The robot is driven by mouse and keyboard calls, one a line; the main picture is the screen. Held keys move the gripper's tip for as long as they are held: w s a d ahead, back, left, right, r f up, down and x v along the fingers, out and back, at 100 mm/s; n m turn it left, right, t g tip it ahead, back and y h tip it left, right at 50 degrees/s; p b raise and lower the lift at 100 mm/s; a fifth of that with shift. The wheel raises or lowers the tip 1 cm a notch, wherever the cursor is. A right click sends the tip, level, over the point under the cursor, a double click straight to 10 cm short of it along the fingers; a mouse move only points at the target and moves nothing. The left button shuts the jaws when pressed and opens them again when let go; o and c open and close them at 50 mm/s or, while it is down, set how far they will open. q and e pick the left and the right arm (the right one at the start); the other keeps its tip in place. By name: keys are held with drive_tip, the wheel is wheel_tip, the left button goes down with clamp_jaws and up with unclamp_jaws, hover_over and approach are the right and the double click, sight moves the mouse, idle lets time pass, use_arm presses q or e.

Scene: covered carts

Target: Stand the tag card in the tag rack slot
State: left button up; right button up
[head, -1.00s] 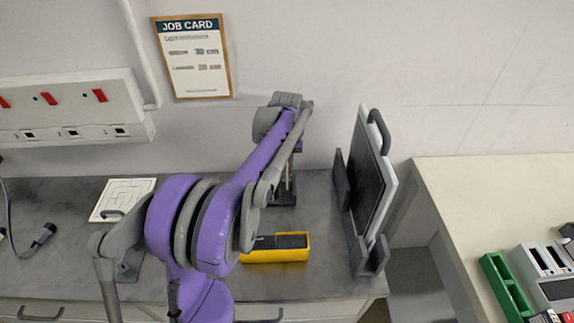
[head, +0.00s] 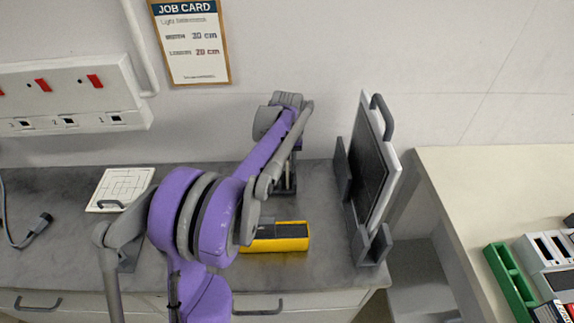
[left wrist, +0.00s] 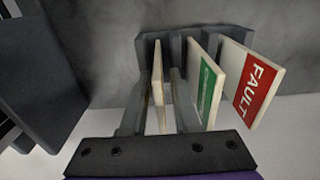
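In the left wrist view a thin pale tag card (left wrist: 158,75) stands edge-on in the dark grey tag rack (left wrist: 178,42). My left gripper (left wrist: 161,80) has its fingers on either side of this card, with narrow gaps showing, so it looks open around it. A green-faced card (left wrist: 207,88) and a red card marked FAULT (left wrist: 256,88) stand beside it in the rack. In the head view my left gripper (head: 289,165) points down at the rack (head: 285,190) near the wall; my arm partly hides both. My right gripper is not in view.
A dark panel in a stand (head: 370,175) is right of the rack. A yellow-and-black block (head: 280,243) lies in front. A white plate with lines (head: 120,188) and a connector (head: 38,228) lie left. A job card (head: 192,45) hangs on the wall. A cream counter (head: 490,185) is at right.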

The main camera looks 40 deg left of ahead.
use_arm(q)
drive_tip(key=shift+o, duration=0.6)
drive_tip(key=r, duration=1)
drive_tip(key=shift+s+d+r+p, duration=0.2)
drive_tip(key=shift+r+p, duration=0.1)
drive_tip(key=shift+r, duration=0.1)
